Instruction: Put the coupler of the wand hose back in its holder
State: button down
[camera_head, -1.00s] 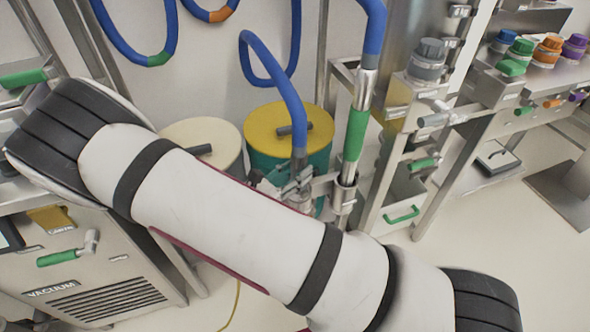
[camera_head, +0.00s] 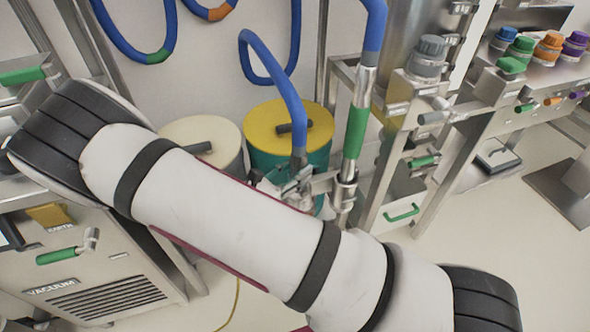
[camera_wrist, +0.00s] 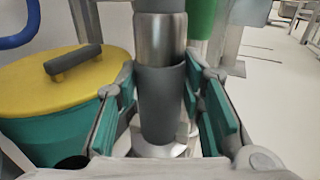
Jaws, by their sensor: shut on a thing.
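The blue hose (camera_head: 288,98) comes down to its coupler, which shows in the wrist view as a silver collar (camera_wrist: 160,38) above a grey sleeve (camera_wrist: 161,100). My gripper (camera_wrist: 163,108) is shut on the coupler, with a teal pad on each side of the grey sleeve. In the head view my gripper (camera_head: 292,186) is small and partly behind my arm. The coupler stands about upright in the wrist view. A pale metal ring (camera_wrist: 160,150) shows at its lower end; I cannot tell whether this is the holder or whether the coupler is seated in it.
The wand with a green grip (camera_head: 355,132) stands upright just right of my gripper, in a metal clamp (camera_head: 344,190). A yellow-lidded teal drum (camera_head: 262,125) is close behind; a cream-lidded one (camera_head: 203,133) is left of it. A metal frame (camera_head: 384,180) stands to the right.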

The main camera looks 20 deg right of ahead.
jog(key=c, duration=1)
grip_release()
jog(key=shift+a, duration=0.1)
jog(key=v, duration=1.1)
jog(key=shift+s+a, duration=0.2)
jog(key=shift+a, duration=0.15)
jog(key=shift+r, duration=0.15)
